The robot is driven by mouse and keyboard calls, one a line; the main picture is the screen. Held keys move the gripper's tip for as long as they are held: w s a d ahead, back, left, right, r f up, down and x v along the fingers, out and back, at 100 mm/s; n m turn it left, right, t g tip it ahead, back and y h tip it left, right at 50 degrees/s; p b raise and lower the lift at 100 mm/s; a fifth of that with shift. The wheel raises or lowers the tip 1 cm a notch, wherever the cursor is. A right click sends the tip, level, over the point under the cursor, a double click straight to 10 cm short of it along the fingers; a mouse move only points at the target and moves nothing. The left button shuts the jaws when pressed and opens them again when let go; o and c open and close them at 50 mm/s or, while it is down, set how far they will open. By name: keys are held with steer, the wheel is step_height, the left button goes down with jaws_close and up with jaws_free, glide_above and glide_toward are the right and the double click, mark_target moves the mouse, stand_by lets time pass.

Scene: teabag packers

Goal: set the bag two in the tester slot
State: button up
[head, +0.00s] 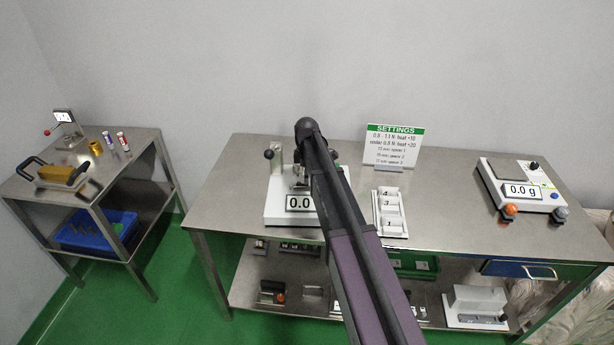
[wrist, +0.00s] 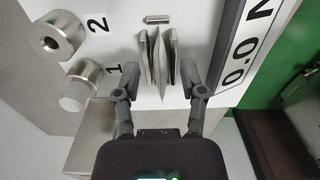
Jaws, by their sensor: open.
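The tester (head: 275,212) is a white base with a 0.0 display on the middle table, partly hidden by my arm. In the wrist view, its display (wrist: 246,55) reads 0.0 N. A thin pale bag (wrist: 158,65) stands upright between two dark-faced plates, the tester slot (wrist: 146,62). No number on the bag can be read. My gripper (wrist: 159,76) is open, with one finger on either side of the plates and bag, apart from the bag. In the head view, the gripper is mostly hidden behind my arm. A white rack (head: 404,228) shows labels 4, 3 and 1.
Metal cylinders marked 2 (wrist: 58,35) and 1 (wrist: 83,78) stand left of the slot. A settings sign (head: 394,147) stands behind the rack. A scale (head: 520,187) reading 0.0 g is at the right. A side table (head: 130,146) holds a sealer (head: 62,174).

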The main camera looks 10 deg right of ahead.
step_height(320, 180, up, 11)
steer(key=p, duration=1)
steer(key=shift+r+p, duration=0.15)
steer(key=shift+p, duration=0.25)
steer(key=shift+s, duration=0.1)
steer(key=s+m, duration=1.5)
steer(key=s, duration=1.4)
steer(key=shift+m, duration=0.3)
steer(key=shift+d, duration=0.1)
